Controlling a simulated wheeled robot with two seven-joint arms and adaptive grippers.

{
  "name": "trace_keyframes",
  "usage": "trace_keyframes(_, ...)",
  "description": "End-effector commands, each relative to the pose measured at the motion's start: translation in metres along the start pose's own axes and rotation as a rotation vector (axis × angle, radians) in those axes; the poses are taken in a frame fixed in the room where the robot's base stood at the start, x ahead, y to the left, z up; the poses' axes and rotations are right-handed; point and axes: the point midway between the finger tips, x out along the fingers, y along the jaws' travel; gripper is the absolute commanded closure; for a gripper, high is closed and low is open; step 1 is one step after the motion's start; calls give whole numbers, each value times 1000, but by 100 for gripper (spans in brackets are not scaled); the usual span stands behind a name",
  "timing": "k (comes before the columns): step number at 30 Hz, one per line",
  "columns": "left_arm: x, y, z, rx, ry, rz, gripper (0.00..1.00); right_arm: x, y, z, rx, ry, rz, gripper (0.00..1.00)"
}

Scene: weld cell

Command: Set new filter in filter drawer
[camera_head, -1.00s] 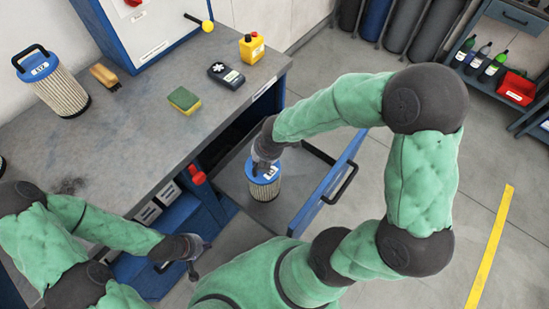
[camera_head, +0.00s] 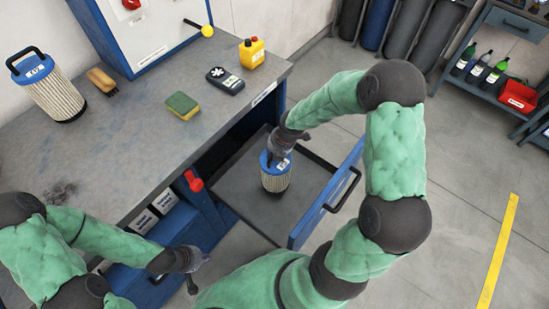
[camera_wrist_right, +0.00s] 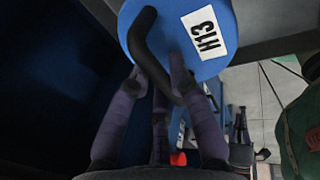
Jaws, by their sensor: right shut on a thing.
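A pleated filter with a blue top (camera_head: 276,174) is in the open drawer's (camera_head: 238,191) area in the head view. My right gripper (camera_head: 276,158) is above it, shut on its black handle. The right wrist view shows the handle (camera_wrist_right: 153,55) between my fingers (camera_wrist_right: 178,85) and the label H13 on the blue top (camera_wrist_right: 205,30). I cannot tell whether the filter's base touches the drawer floor. A larger filter (camera_head: 55,92) with a blue top and black handle stands on the bench at left. My left gripper (camera_head: 193,268) is low beside the bench; its finger opening is unclear.
A red handle (camera_head: 193,181) is near the drawer's left side. Open floor lies at right.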

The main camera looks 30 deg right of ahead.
Motion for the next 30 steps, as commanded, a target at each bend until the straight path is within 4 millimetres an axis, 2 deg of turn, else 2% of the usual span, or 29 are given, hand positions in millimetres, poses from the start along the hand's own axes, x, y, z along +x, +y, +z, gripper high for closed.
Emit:
trace_keyframes(3,11,-4,0,0,0,0,100,19,-5,2,1,-1,0,100)
trace_keyframes(6,16,-6,-1,0,0,0,100,29,-8,2,1,-2,2,100)
trace_keyframes(19,17,-6,-1,0,0,0,100,33,-9,2,1,-2,2,100)
trace_keyframes(20,16,-6,-1,0,0,0,100,33,-10,1,1,1,-1,74)
trace_keyframes(21,16,-6,-1,0,0,0,100,33,-10,1,1,1,-1,63)
trace_keyframes(22,16,-6,-1,0,0,0,100,33,-10,1,1,1,-1,56)
trace_keyframes(30,16,-6,-1,0,0,0,100,33,-10,1,1,1,-1,56)
